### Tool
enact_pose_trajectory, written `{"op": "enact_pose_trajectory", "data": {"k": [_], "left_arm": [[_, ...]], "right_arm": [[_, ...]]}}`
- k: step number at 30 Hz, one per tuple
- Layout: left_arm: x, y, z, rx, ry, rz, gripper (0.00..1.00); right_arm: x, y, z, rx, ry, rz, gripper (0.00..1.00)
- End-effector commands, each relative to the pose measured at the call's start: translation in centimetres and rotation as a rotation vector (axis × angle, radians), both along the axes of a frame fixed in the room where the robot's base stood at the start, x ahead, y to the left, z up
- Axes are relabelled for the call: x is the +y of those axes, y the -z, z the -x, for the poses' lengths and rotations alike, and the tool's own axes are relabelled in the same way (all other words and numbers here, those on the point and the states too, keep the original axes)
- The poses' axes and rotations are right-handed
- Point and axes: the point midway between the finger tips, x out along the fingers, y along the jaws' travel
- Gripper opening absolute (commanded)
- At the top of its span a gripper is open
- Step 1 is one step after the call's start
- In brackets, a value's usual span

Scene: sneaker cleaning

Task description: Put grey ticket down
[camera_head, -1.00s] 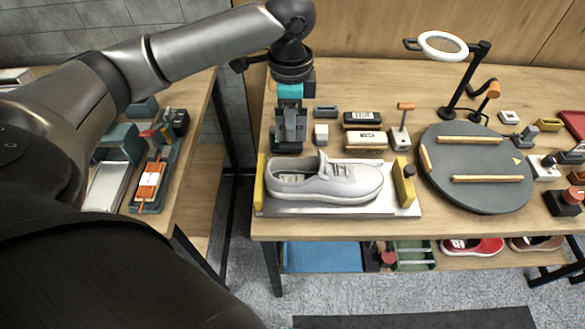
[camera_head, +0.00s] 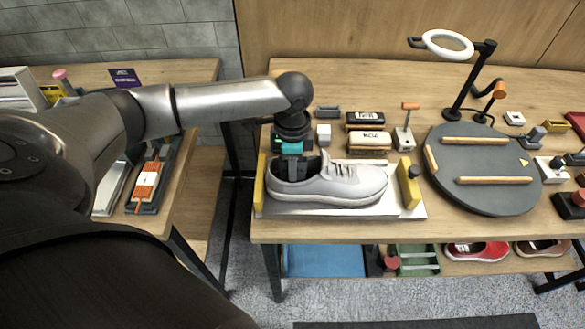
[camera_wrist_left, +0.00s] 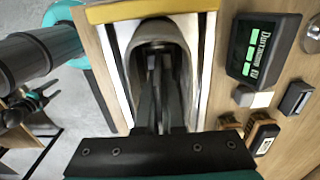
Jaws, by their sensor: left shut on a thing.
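A light grey sneaker (camera_head: 345,185) lies on its side-lit tray (camera_head: 340,210), toe to the right, heel to the left. My left gripper (camera_head: 293,166) points down into the sneaker's opening at the heel end. In the left wrist view its dark fingers (camera_wrist_left: 160,68) are close together inside the sneaker's collar (camera_wrist_left: 187,48). It is shut on a thin thing, taken as the grey ticket, which is mostly hidden between the fingers and in the shoe's shadow. I cannot tell whether it touches the insole. My right gripper is not in view.
Yellow end blocks (camera_head: 410,187) flank the sneaker. Two brushes (camera_head: 369,141) and a small stamp-like tool (camera_head: 404,133) stand behind it. A dark round turntable (camera_head: 485,195) is on the right. The left wrist view shows a box with a green display (camera_wrist_left: 262,47).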

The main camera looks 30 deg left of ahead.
Motion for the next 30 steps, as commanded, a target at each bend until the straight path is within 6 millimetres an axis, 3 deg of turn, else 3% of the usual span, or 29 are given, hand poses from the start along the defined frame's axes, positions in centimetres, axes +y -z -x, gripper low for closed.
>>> {"op": "enact_pose_trajectory", "data": {"k": [6,7,10,19,23,30], "left_arm": [[0.0,0.2,0.0,0.001,0.0,0.001,0.0],[0.0,0.2,0.0,0.0,0.0,0.0,0.08],[0.0,0.2,0.0,0.0,0.0,0.0,0.18],[0.0,-0.1,0.0,-0.001,0.0,-0.001,0.18],[0.0,-1.8,-0.1,-0.002,0.0,0.0,0.18],[0.0,-7.0,-0.1,-0.004,0.0,0.001,0.18]], "right_arm": [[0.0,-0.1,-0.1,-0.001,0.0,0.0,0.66],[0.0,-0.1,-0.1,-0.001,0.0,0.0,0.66],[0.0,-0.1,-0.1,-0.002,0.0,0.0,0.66],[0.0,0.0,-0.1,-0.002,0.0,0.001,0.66],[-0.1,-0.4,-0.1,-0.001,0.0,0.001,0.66],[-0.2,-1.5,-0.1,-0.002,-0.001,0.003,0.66]]}}
